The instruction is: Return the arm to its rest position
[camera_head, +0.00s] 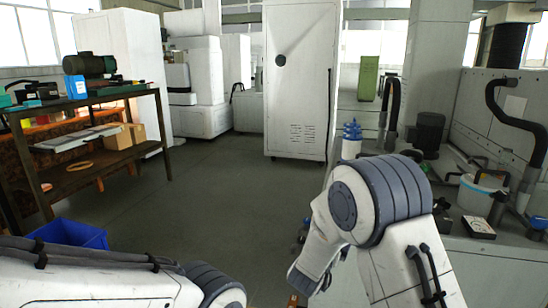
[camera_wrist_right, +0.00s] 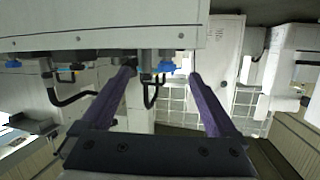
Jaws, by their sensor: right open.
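My right arm (camera_head: 385,205) rises at the lower right of the head view and bends at the elbow, its forearm pointing down and toward the middle. Its gripper is not clearly visible there. In the right wrist view my right gripper (camera_wrist_right: 163,76) has its two purple fingers spread wide, with nothing held between them. Black hoses and blue fittings show beyond the fingertips, apart from any grip. My left arm (camera_head: 100,280) lies across the lower left of the head view. Its gripper is outside the picture.
A workbench (camera_head: 452,260) with hoses, a white bucket (camera_head: 480,195) and a blue-topped bottle (camera_head: 351,140) stands close to my right arm. A shelf rack (camera_head: 150,135) and blue bin (camera_head: 75,233) are at left. A white cabinet (camera_head: 298,90) stands ahead; the floor (camera_head: 205,190) between is clear.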

